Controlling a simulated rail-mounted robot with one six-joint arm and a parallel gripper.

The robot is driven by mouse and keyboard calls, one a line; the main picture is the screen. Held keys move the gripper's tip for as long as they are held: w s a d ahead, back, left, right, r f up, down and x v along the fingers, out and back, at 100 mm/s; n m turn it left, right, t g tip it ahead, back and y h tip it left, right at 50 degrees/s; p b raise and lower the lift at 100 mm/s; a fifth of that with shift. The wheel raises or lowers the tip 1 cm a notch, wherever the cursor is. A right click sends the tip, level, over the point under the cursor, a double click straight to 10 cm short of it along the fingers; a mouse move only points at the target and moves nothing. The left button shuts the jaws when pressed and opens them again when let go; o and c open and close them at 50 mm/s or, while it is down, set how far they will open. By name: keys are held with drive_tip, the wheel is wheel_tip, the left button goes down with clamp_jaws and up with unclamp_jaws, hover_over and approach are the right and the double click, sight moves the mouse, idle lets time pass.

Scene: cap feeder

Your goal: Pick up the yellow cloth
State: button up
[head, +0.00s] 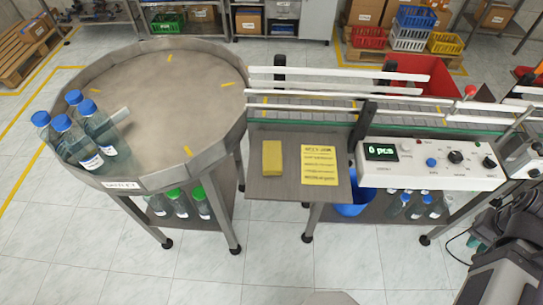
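The yellow cloth (272,157) lies folded in a small rectangular block on the left part of a grey side shelf (257,187). The shelf is fixed in front of the conveyor, right of the round turntable. The cloth is uncovered, and nothing touches it from above. A yellow printed sheet (319,165) lies to its right, with a gap between them. My gripper cannot be made out in the head view. Dark arm-like parts show at the lower right, well away from the cloth.
The round turntable (165,95) holds several blue-capped bottles (98,128) at its left edge. A white control box (430,165) reading "0 pcs" stands right of the shelf. The conveyor rails (350,88) run behind. A blue bin (353,208) sits below. The floor in front is clear.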

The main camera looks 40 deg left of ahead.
drive_tip(key=o, duration=1.4)
drive_tip(key=shift+d, duration=0.1)
